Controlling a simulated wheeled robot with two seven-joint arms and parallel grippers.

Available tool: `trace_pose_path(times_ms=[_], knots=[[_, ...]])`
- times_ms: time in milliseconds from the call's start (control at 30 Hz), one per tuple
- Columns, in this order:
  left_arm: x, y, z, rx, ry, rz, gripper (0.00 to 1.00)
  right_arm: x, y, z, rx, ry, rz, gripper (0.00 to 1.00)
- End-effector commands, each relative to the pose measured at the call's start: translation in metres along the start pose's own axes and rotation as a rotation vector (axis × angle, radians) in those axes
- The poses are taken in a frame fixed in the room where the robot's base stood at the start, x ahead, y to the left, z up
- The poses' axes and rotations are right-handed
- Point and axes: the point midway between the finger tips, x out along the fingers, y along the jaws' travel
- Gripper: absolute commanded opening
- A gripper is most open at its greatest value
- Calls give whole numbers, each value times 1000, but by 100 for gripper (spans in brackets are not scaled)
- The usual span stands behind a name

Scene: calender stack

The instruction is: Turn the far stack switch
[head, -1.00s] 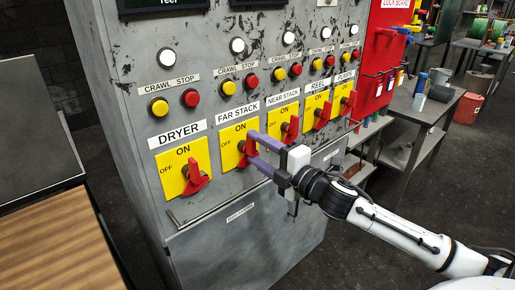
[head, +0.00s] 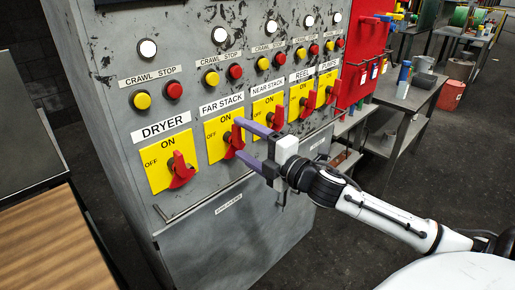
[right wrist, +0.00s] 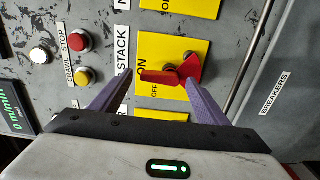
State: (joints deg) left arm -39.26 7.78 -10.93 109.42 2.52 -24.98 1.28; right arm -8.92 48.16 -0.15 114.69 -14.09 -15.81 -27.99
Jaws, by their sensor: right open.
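The far stack switch is a red handle (head: 237,138) on a yellow ON/OFF plate (head: 215,134), under the FAR STACK label (head: 222,105) on the grey panel. My right gripper (head: 239,138) is open, with its two purple fingers pointing at this switch, one above and one below the handle. In the right wrist view the red handle (right wrist: 178,73) shows between the spread fingers (right wrist: 160,92). The fingers partly hide the switch in the head view, and I cannot tell whether they touch it. My left gripper is out of view.
The dryer switch (head: 182,170) is just left. The near stack switch (head: 276,117), reel switch (head: 304,106) and pumps switch (head: 329,93) are close on the right. Crawl and stop buttons sit above. A handle bar (head: 200,200) runs below. A workbench (head: 425,95) stands at the right.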

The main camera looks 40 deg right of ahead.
Motion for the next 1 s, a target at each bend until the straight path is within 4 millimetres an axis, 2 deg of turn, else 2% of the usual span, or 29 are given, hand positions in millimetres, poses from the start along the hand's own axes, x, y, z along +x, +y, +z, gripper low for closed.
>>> trace_pose_path(times_ms=[400,600,800,1000], knots=[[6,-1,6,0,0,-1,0,-61,-3,0,3,-1,-5,69],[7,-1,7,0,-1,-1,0,-85,-2,0,4,-1,-3,69],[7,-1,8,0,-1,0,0,-96,-1,0,2,0,-1,69],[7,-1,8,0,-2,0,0,-98,0,0,1,1,-1,69]])
